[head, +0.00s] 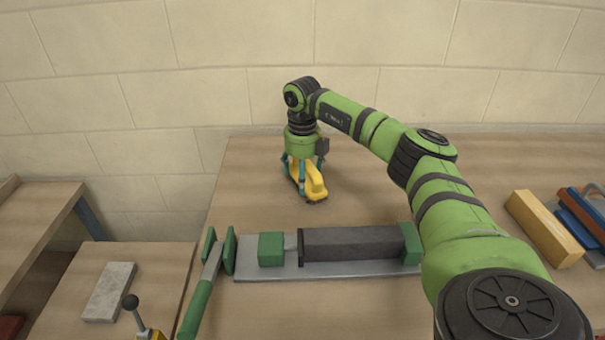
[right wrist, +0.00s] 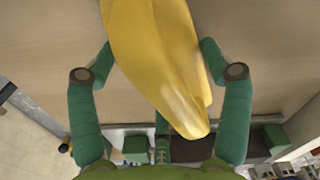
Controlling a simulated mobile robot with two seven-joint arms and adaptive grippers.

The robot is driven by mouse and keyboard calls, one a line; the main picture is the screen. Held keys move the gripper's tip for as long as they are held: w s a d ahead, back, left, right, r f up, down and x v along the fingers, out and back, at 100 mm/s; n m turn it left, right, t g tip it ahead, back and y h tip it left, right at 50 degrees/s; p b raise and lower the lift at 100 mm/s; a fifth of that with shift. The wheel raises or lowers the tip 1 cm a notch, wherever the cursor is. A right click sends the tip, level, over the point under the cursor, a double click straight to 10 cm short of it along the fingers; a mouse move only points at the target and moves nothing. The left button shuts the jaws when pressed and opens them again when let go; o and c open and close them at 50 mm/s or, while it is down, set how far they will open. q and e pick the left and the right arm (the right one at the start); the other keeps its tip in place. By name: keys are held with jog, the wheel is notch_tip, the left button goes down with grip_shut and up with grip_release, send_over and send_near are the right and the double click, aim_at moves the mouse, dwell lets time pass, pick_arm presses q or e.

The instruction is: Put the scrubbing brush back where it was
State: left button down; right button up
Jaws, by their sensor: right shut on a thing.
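The yellow scrubbing brush (head: 316,184) is at the back of the wooden bench, with its dark underside at or very near the bench top; I cannot tell whether it touches. My right gripper (head: 305,178) points down from above and is shut on the brush. The fingers hide part of the brush in the head view. My left gripper is not in view.
A metal plate (head: 335,270) with green blocks and a dark grey bar lies in front of the brush. A green-handled tool (head: 198,300) lies left of it. A tan block (head: 543,227) and blue and red pieces lie at right. The bench around the brush is clear.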

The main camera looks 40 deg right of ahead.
jog(key=shift+f, duration=0.1)
jog(key=o, duration=1.2)
jog(key=shift+c, duration=0.2)
notch_tip(320, 180, up, 12)
jog(key=shift+r, duration=0.15)
